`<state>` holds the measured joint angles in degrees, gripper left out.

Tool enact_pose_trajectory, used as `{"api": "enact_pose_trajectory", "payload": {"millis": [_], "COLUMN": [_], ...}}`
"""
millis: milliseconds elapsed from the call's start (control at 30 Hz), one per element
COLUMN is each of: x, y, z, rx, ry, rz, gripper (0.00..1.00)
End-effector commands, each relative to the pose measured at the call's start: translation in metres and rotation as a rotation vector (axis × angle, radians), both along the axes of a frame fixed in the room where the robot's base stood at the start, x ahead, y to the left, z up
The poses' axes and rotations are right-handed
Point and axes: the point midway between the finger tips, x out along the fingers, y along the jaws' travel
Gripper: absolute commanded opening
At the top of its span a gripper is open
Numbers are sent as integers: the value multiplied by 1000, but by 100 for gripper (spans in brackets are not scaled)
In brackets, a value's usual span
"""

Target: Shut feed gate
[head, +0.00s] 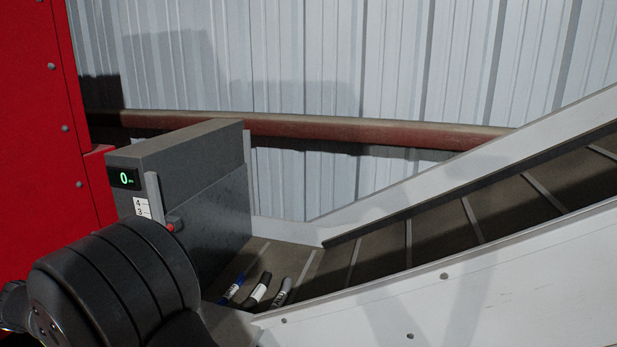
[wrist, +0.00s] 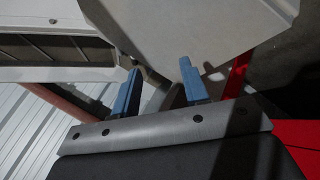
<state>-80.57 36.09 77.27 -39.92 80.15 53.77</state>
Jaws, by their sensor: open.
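A grey box-shaped housing (head: 200,185) stands at the low end of the conveyor in the head view. Its end carries a small display (head: 124,178) with a green 0, a white scale (head: 142,207) marked 4 and 3, and a red knob (head: 171,227) beside a grey upright strip (head: 152,195). I cannot tell which part is the feed gate or how far it stands open. My gripper (wrist: 159,66) shows in the wrist view with its two blue fingers apart and nothing between them. A light grey sheet surface (wrist: 205,30) lies beyond the fingertips. My arm hides the lower scale.
A cleated conveyor (head: 385,245) climbs to the right between pale side walls. A blue-marked piece (head: 231,290), a black piece (head: 258,289) and a grey piece (head: 281,292) lie at its low end. A red panel (head: 45,130) stands at left, a rusty pipe (head: 340,131) behind.

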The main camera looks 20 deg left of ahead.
Motion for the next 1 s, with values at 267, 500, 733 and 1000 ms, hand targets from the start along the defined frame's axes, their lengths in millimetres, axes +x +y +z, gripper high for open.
{"api": "enact_pose_trajectory", "payload": {"millis": [267, 500, 733, 1000], "x": [0, 1, 44, 134], "y": [0, 0, -18, -65], "z": [0, 1, 19, 70], "rx": [0, 3, 134, 461], "ry": [0, 1, 67, 209], "rz": [0, -5, -222, -733], "gripper": [53, 100, 100, 100]}}
